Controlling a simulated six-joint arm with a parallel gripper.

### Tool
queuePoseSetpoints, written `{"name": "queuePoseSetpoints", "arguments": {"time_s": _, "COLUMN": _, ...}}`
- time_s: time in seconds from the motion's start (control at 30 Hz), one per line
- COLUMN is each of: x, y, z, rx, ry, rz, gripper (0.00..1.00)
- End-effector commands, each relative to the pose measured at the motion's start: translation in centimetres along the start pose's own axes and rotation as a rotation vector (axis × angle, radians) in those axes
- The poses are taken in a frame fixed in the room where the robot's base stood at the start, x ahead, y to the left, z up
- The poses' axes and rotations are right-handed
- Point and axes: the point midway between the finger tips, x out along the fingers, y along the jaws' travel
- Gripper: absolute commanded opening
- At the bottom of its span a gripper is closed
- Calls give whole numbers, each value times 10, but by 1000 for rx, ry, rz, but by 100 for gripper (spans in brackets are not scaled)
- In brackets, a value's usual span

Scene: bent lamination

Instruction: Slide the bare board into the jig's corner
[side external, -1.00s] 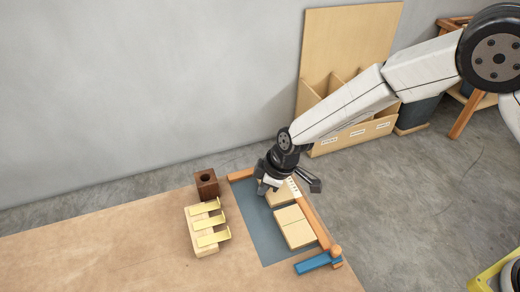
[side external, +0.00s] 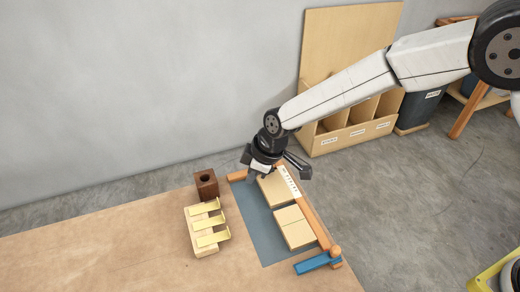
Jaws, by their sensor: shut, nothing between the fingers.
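The jig is a blue-grey mat (side external: 262,232) with a wooden fence (side external: 311,216) along its right side and a short wooden fence (side external: 237,176) at its back left. One pale board (side external: 275,191) lies near the back corner, close to the long fence; my gripper hides its back end. A second pale board area (side external: 295,228), crossed by a seam, lies nearer the front. I cannot tell which is the bare board. My gripper (side external: 262,178) is shut and empty, over the back end of the first board; contact cannot be made out.
A blue clamp-like piece (side external: 316,262) sits at the jig's front right. The table (side external: 110,245) is clear further left.

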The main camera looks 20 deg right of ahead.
Motion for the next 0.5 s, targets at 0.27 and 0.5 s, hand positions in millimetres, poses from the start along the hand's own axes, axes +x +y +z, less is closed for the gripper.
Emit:
{"name": "queuePoseSetpoints", "arguments": {"time_s": 0.27, "x": -37, "y": 0, "z": -1, "rx": -1, "ry": 2, "rz": 1, "gripper": 0}}
{"name": "queuePoseSetpoints", "arguments": {"time_s": 0.5, "x": -55, "y": 0, "z": -1, "rx": -1, "ry": 1, "rz": 0, "gripper": 0}}
